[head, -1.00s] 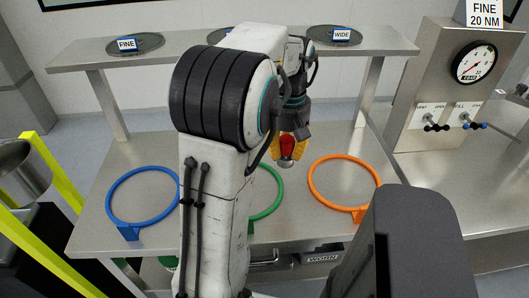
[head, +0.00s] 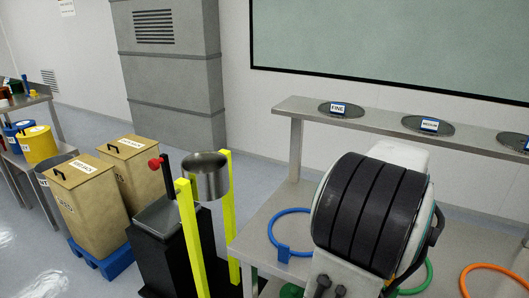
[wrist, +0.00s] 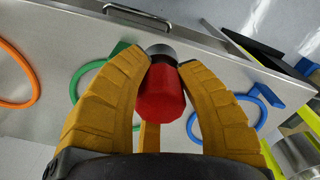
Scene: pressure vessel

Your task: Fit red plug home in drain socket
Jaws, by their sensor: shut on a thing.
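The red plug (wrist: 161,95) is held between the yellow fingers of my gripper (wrist: 161,60) in the wrist view. The plug has a red body and a grey metal end, which points away from the palm. In the head view my gripper and the plug are hidden behind my arm. A steel vessel (head: 206,178) stands between yellow posts left of the table, and its edge shows in the wrist view (wrist: 300,152). I cannot make out the drain socket in either view.
Blue (head: 272,233), green (head: 427,277) and orange (head: 490,268) rings lie on the steel table. A shelf (head: 300,108) with labelled discs runs behind. A black cabinet (head: 160,245) with a red knob (head: 154,163) and tan bins (head: 95,200) stand left. Floor is clear at far left.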

